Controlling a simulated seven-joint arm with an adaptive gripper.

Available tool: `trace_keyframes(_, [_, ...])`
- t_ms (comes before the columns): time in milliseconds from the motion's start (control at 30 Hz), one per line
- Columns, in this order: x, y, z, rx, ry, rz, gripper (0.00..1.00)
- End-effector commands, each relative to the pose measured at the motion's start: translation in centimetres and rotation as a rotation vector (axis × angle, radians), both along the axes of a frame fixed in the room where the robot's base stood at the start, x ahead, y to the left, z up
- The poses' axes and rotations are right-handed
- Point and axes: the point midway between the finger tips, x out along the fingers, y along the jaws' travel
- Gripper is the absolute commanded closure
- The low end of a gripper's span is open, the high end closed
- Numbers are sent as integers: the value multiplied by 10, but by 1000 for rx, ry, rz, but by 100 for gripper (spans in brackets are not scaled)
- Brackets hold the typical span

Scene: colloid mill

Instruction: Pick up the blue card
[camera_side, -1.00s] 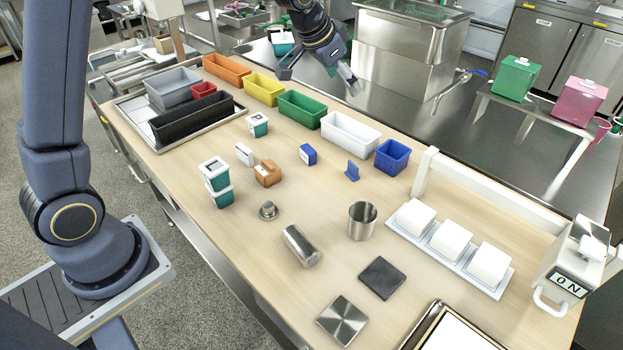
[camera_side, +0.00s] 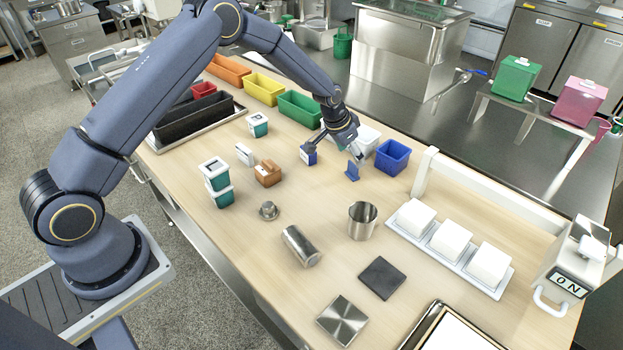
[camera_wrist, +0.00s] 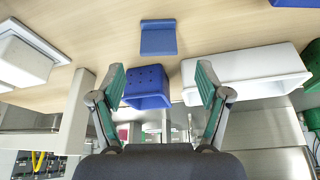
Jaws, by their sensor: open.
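The blue card (camera_side: 352,171) stands upright on a small foot on the wooden table, in front of the blue bin. In the wrist view the blue card (camera_wrist: 158,38) lies ahead of the fingertips, near the middle top. My gripper (camera_side: 335,151) is open and empty, pointing down over the table, with its right finger close to the card. In the wrist view my gripper (camera_wrist: 160,78) shows two spread green-padded fingers with nothing between them touching either pad. Whether the right finger touches the card cannot be told.
The perforated blue bin (camera_side: 392,157) and white bin (camera_side: 368,136) stand just behind. A small blue box (camera_side: 308,158) sits by my left finger, partly covered. A brown block (camera_side: 267,175) is farther left. A metal cup (camera_side: 362,220) stands in front. Table between card and cup is clear.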

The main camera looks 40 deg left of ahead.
Motion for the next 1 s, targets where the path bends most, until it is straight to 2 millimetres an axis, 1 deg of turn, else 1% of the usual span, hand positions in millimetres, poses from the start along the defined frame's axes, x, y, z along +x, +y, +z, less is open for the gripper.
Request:
trace_keyframes(67, [1,-1,-6,0,1,0,24])
trace_keyframes(200, [4,-3,-28,0,4,0,24])
trace_keyframes(333, [11,-4,-45,0,1,0,24])
trace_keyframes(433, [14,-5,-51,0,0,-1,24])
trace_keyframes(667, [14,-5,-51,0,0,-1,25])
trace_keyframes(1000, [14,-5,-51,0,0,0,60])
